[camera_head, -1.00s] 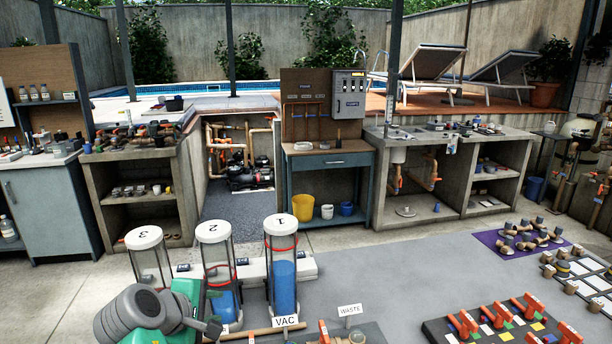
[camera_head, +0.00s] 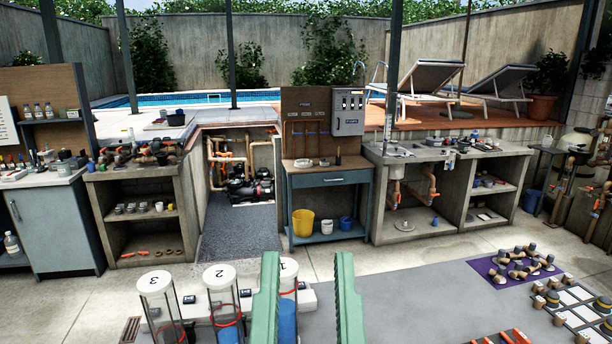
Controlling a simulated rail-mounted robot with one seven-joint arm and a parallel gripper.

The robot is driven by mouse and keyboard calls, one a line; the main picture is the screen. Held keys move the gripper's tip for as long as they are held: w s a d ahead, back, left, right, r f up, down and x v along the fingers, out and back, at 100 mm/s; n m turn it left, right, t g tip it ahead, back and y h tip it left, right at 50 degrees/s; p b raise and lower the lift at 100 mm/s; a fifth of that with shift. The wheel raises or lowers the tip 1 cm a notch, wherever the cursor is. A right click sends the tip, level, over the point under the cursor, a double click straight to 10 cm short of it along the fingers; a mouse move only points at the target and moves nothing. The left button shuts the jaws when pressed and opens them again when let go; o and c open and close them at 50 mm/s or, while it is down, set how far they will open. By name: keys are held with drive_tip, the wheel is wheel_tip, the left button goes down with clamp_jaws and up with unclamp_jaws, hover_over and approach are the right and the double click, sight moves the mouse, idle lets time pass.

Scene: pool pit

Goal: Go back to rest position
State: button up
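My gripper (camera_head: 307,300) shows at the bottom middle of the head view as two green fingers pointing up. The fingers stand well apart with nothing between them at their tips. The left finger covers part of the clear cylinder marked 1 (camera_head: 289,271). The cylinder marked 2 (camera_head: 219,275) and the cylinder marked 3 (camera_head: 156,284) stand to the left of the fingers. The lower parts of the cylinders are cut off by the picture's edge.
A blue workbench (camera_head: 332,180) with a yellow bucket (camera_head: 303,223) stands behind. Concrete counters (camera_head: 437,210) stand right of it.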

wheel_tip(320, 180, up, 25)
drive_tip(key=p, duration=2.1)
drive_tip(key=shift+a+r, duration=0.15)
drive_tip(key=shift+a, duration=0.05)
